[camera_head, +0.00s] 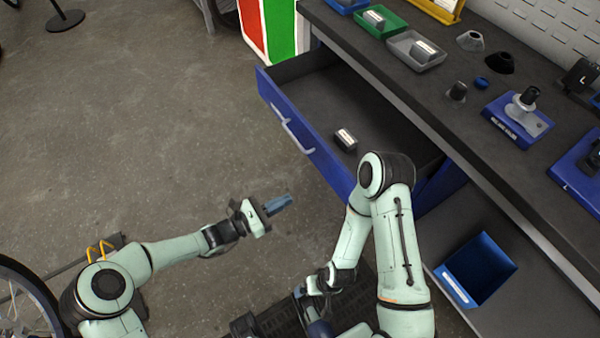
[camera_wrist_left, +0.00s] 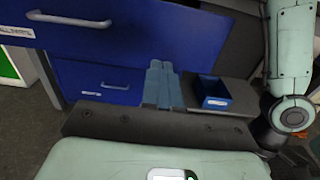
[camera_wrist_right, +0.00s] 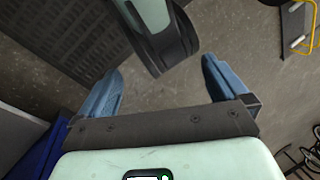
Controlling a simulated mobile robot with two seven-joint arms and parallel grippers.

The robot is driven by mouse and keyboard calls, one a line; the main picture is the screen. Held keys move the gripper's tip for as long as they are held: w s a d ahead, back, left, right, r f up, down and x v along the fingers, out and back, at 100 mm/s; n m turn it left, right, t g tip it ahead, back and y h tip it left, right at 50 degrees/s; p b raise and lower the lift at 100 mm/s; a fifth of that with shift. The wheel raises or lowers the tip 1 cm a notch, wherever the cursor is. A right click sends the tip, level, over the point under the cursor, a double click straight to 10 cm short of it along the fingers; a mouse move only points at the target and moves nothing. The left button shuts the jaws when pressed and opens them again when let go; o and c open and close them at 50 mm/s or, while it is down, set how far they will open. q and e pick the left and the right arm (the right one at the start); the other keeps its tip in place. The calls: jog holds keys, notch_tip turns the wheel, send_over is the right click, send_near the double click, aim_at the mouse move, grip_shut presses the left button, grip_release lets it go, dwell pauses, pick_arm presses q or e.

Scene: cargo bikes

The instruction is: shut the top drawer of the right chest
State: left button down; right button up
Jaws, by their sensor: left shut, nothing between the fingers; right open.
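The top drawer (camera_head: 320,167) of the chest is pulled far out from under the dark worktop. It has a blue front with a pale bar handle (camera_head: 292,130), and a small labelled grey item (camera_head: 345,139) lies inside. My left gripper (camera_head: 280,204) is shut and empty in front of the drawer, apart from its front panel. In the left wrist view the closed fingers (camera_wrist_left: 162,85) show below the blue drawer front (camera_wrist_left: 150,32) and its handle (camera_wrist_left: 68,19). My right gripper (camera_wrist_right: 163,85) is open and empty, low over the floor beside my own base.
A lower blue drawer (camera_wrist_left: 95,83) appears shut. A blue bin (camera_head: 478,268) stands on a grey surface at the right. The worktop (camera_head: 440,95) holds trays and several small parts. A red-green-white cabinet (camera_head: 278,28) stands behind the drawer.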

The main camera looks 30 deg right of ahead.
pick_arm(q)
jog(key=b, duration=0.2)
send_near(334, 171)
jog(key=d, duration=0.7)
jog(key=shift+w+f, duration=0.2)
pick_arm(e)
jog(key=shift+t+h, duration=0.3)
jog(key=shift+t, duration=0.3)
jog(key=w+f, duration=0.1)
jog(key=w+d+f, duration=0.1)
jog(key=w+f, duration=0.1)
jog(key=shift+w+d, duration=0.35)
jog(key=shift+d, duration=0.1)
